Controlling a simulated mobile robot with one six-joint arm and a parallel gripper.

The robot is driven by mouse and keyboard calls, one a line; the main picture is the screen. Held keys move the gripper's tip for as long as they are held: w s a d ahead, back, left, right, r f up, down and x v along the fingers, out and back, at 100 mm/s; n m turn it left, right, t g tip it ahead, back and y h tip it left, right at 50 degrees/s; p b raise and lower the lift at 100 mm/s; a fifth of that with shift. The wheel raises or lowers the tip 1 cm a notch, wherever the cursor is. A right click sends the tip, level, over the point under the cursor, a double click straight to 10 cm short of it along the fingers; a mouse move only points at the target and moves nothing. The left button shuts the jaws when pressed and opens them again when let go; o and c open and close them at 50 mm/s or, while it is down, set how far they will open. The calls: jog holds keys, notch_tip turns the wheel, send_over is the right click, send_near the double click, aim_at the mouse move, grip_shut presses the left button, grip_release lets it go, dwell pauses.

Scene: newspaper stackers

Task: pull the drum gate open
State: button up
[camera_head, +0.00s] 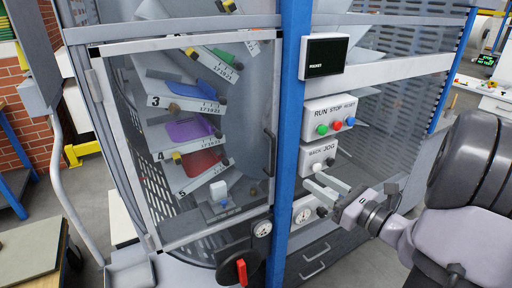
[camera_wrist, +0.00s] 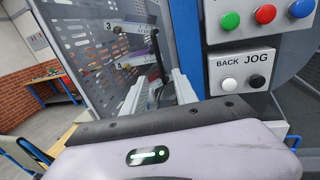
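The drum gate (camera_head: 140,150) is a clear panel in a light grey frame on the machine's front left, and it looks closed. Its dark upright handle (camera_head: 268,152) is on the right side, beside the blue post. My gripper (camera_head: 313,181) is to the right of the post, in front of the button boxes and apart from the handle. Its two pale fingers are spread with nothing between them. In the wrist view the handle (camera_wrist: 158,55) shows beyond my gripper (camera_wrist: 158,88), between the finger directions. The handle's lower end is partly hidden there.
The blue post (camera_head: 289,120) stands between the gate and the RUN/STOP/RESET box (camera_head: 337,117) and the BACK/JOG box (camera_head: 318,157). A red-handled rotary switch (camera_head: 241,270) and gauges sit below. Coloured plates on numbered drum trays (camera_head: 190,131) show behind the gate. A table (camera_head: 30,240) stands at left.

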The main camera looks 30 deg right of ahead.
jog(key=b, duration=0.2)
send_over(272, 173)
jog(key=shift+w+d+f, duration=0.1)
jog(key=shift+w+d, duration=0.1)
jog(key=shift+w, duration=0.1)
jog(key=shift+c, duration=0.2)
grip_shut()
dwell(0.9)
